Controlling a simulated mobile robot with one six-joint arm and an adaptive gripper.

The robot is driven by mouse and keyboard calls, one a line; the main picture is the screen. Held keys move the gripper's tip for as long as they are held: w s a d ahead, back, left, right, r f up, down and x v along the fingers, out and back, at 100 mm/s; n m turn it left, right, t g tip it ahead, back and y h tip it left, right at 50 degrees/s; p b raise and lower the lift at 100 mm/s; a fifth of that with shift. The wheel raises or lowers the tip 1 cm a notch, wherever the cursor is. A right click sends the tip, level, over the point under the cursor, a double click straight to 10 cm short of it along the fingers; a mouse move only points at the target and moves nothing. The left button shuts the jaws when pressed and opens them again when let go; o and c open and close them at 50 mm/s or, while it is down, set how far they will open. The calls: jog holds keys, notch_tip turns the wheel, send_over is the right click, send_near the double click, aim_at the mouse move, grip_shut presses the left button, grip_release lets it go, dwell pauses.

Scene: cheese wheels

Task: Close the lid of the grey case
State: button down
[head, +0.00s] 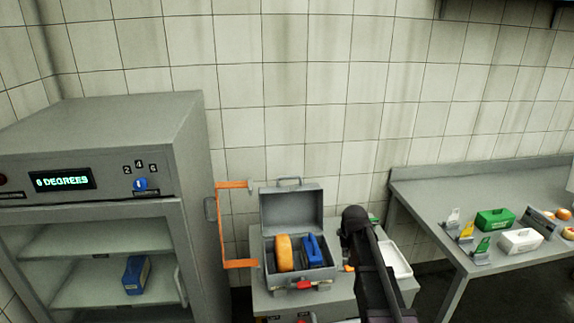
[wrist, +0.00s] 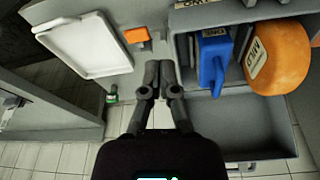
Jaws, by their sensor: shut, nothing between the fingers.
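The grey case (head: 270,254) stands open on a grey cabinet in the head view. Its lid (head: 291,209) is tilted up at the back, with a handle on top. Inside the case are an orange cheese wheel (head: 284,252) and a blue object (head: 313,250). In the wrist view the case (wrist: 180,50) is at the right, with the lid's hollow inside (wrist: 235,128) below it. My gripper (wrist: 159,68) is shut and empty, beside the case on its right side as the head view has it. In the head view my dark arm hides the fingers.
A white tray (wrist: 85,48) and an orange block (wrist: 136,35) lie beside the case on the cabinet top (head: 262,301). A table (head: 425,198) with coloured boxes is at the right.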

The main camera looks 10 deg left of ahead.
jog(key=w+a+r+t+p, duration=0.1)
jog(key=w+a+r+p, duration=0.3)
jog(key=w+a+r, duration=0.2)
jog(key=w+a+r+n+t+y+p, duration=0.1)
jog(key=w+a+r+p, duration=0.4)
jog(key=w+a, duration=0.4)
jog(key=w+a+r+n+t+p, duration=0.1)
jog(key=w+a+r+p, duration=0.3)
jog(key=w, duration=1.3)
jog(key=shift+w+a+r+t+y+p, duration=0.15)
jog(key=shift+a+r, duration=0.3)
jog(key=shift+a, duration=0.3)
jog(key=shift+a+r+t+y+p, duration=0.1)
jog(key=shift+a+r+t, duration=0.1)
jog(key=shift+a+r, duration=0.45)
jog(key=shift+w+a+r+t+y+p, duration=0.15)
jog(key=shift+a+r, duration=0.15)
jog(key=shift+a, duration=0.6)
jog(key=shift+s, duration=0.1)
jog(key=shift+f, duration=0.15)
jog(key=f+b, duration=0.2)
jog(key=w+f+b, duration=0.1)
jog(key=f+b, duration=0.4)
jog(key=b, duration=0.1)
jog(key=shift+w+a+f, duration=0.2)
jog(key=shift+w+f, duration=0.05)
jog(key=shift+f, duration=0.15)
jog(key=shift+d, duration=0.15)
